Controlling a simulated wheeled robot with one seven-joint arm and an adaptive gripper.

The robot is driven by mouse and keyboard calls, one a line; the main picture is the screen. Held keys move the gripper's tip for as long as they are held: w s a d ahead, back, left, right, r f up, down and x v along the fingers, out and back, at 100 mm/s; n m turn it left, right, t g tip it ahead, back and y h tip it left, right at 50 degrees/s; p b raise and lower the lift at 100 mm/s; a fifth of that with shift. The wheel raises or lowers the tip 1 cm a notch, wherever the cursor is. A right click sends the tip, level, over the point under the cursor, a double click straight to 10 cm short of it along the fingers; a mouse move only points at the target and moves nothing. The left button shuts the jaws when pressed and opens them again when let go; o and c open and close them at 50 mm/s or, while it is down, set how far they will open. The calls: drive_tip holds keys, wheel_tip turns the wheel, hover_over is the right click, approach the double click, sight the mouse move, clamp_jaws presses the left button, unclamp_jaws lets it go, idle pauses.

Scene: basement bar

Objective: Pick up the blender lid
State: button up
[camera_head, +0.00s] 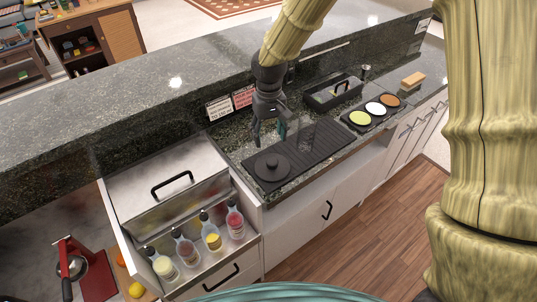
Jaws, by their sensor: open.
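A round black lid with a small raised knob, which looks like the blender lid (272,169), lies flat at the left end of a black ribbed mat (318,146) on the counter. My gripper (269,136) is open and points down, above and behind the lid near the back edge of the mat. Nothing shows between its fingers. The gripper appears apart from the lid, but the exact height gap cannot be told from this one view.
A steel bin (168,190) with several sauce bottles (212,238) stands at left. A black caddy (334,92), a tray of three coloured pots (374,108) and a wooden-backed brush (413,80) sit to the right. A raised stone ledge (150,95) runs behind.

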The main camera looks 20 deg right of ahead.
sight(272, 158)
drive_tip(key=shift+s+f, duration=0.25)
drive_tip(key=shift+f, duration=0.1)
drive_tip(key=shift+s+f+p, duration=0.45)
drive_tip(key=shift+s+f, duration=0.2)
drive_tip(key=f, duration=0.1)
drive_tip(key=w+f, duration=0.1)
drive_tip(key=f, duration=0.1)
drive_tip(key=shift+w, duration=0.15)
drive_tip(key=shift+s+d+p, duration=0.1)
drive_tip(key=shift+s+p, duration=0.35)
drive_tip(key=shift+p, duration=0.15)
drive_tip(key=shift+s+d+f, duration=0.1)
drive_tip(key=shift+f, duration=0.25)
drive_tip(key=f, duration=0.1)
drive_tip(key=f+p, duration=0.1)
drive_tip(key=shift+w+d+f+p, duration=0.2)
drive_tip(key=shift+w+f+p, duration=0.05)
drive_tip(key=shift+f+p, duration=0.15)
drive_tip(key=shift+s+f, duration=0.15)
drive_tip(key=shift+f, duration=0.55)
